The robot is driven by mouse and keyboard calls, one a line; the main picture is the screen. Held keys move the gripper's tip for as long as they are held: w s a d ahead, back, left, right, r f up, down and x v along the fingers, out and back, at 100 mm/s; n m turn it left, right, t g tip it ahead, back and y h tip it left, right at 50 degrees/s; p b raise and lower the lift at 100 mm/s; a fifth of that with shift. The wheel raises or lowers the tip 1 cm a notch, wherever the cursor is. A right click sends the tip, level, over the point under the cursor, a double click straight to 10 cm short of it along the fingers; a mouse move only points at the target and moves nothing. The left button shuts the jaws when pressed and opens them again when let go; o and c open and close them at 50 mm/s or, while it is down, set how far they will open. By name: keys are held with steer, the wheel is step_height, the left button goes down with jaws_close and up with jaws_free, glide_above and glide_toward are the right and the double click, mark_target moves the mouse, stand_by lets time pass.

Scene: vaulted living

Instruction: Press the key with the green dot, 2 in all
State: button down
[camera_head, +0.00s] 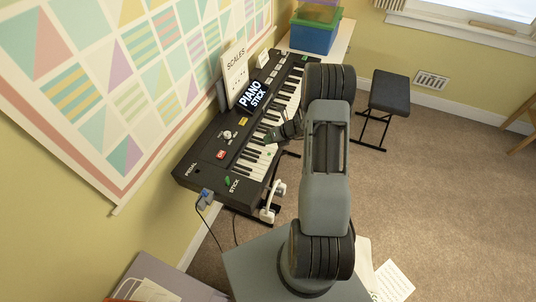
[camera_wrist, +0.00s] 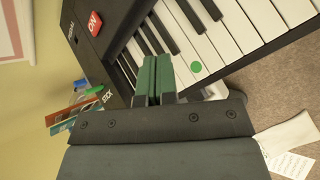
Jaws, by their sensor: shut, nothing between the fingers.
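The keyboard (camera_head: 207,160) stands along the wall on a stand, and its near end fills the top of the wrist view (camera_wrist: 112,28). The green dot (camera_wrist: 196,67) sits on the front part of a white key, right of my fingers in the wrist view. In the head view the dot (camera_head: 268,154) is a tiny green spot just below my gripper. My gripper (camera_head: 268,138) is over the keys; in the wrist view its green fingers (camera_wrist: 155,62) are together and empty, beside the dotted key. I cannot tell whether the fingertips touch a key.
A red ON button (camera_head: 221,154) is on the keyboard panel. A SCALES sheet (camera_head: 235,72) stands behind the keys. Pens and a blue item (camera_head: 205,194) are by the near end. A black stool (camera_head: 388,93) stands right, and papers (camera_head: 393,281) lie on the carpet.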

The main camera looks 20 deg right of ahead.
steer(key=shift+r, duration=0.1)
stand_by(0.5)
steer(key=s+a+r+n+g, duration=0.1)
steer(key=s+a+r+n, duration=0.15)
steer(key=r+n, duration=0.3)
steer(key=s+a+r+n+g+h, duration=0.1)
steer(key=s+a+r+n, duration=0.1)
steer(key=a+r+n, duration=0.3)
steer(key=s+a+r+n+g, duration=0.1)
steer(key=s+a+r+n, duration=0.1)
steer(key=r+n, duration=0.4)
steer(key=s+a+r+n+h, duration=0.1)
steer(key=s+r+n+h, duration=0.2)
steer(key=s+r+n, duration=0.2)
steer(key=s+r+n+t+h, duration=0.1)
steer(key=s+r+n, duration=0.4)
steer(key=s+n, duration=0.6)
steer(key=shift+a+r+n+h, duration=0.35)
steer(key=shift+n+h, duration=0.55)
steer(key=shift+n, duration=0.55)
